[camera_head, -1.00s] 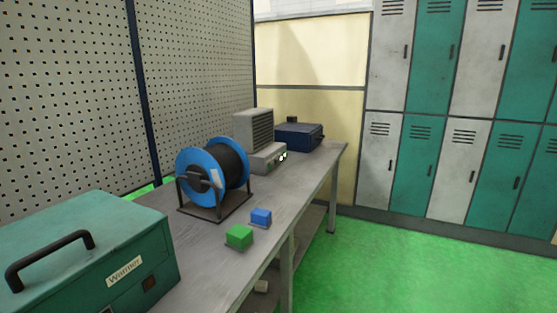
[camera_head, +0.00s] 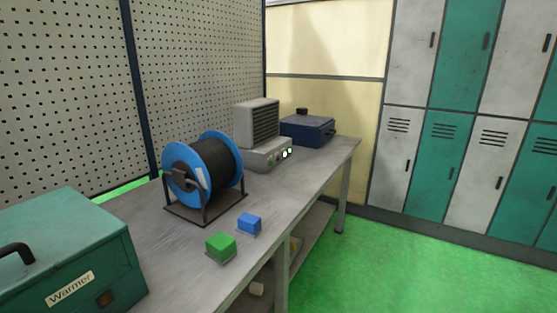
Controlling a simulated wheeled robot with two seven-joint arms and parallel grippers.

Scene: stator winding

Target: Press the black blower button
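The blower appears to be the grey machine with a vented upright box (camera_head: 257,124) on a low base (camera_head: 268,154), standing on the workbench behind the cable reel. Small round buttons sit on the front of its base. One or two look white or green (camera_head: 287,154). A black button cannot be made out clearly at this size. Neither of my grippers is in view.
The grey workbench (camera_head: 310,187) carries a green Warmer box (camera_head: 75,255), a blue cable reel (camera_head: 203,175), a green block (camera_head: 220,246), a blue block (camera_head: 249,223) and a dark blue box (camera_head: 307,130). Lockers (camera_head: 456,150) stand at right. Green floor (camera_head: 390,265) is clear.

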